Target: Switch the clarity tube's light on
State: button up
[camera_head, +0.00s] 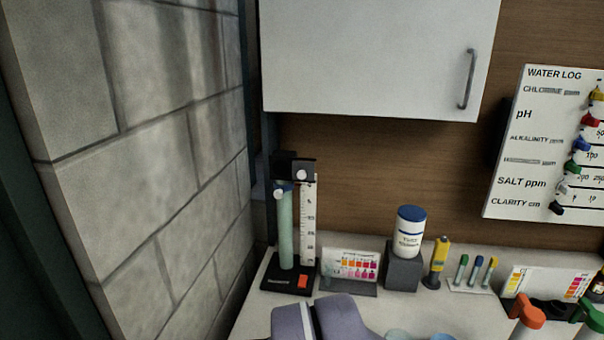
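The clarity tube (286,232) stands upright at the left end of the counter, in the corner by the block wall. It is a pale green tube beside a white ruled scale (308,222), with a dark head (292,167) on top. Its black base (282,279) carries a small orange-red switch (303,281) at the front right. I cannot tell from here which way the switch is set or whether the light is lit. My gripper's fingers do not show in this view.
A colour chart (352,268) stands just right of the tube. Further right are a white bottle (409,232) on a grey block (402,269), a yellow tester (437,262) and several small vials. A white cabinet (375,60) hangs above. The water log board (545,145) is at right.

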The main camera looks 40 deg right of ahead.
aim_at(303, 279)
jog(key=z, duration=0.95)
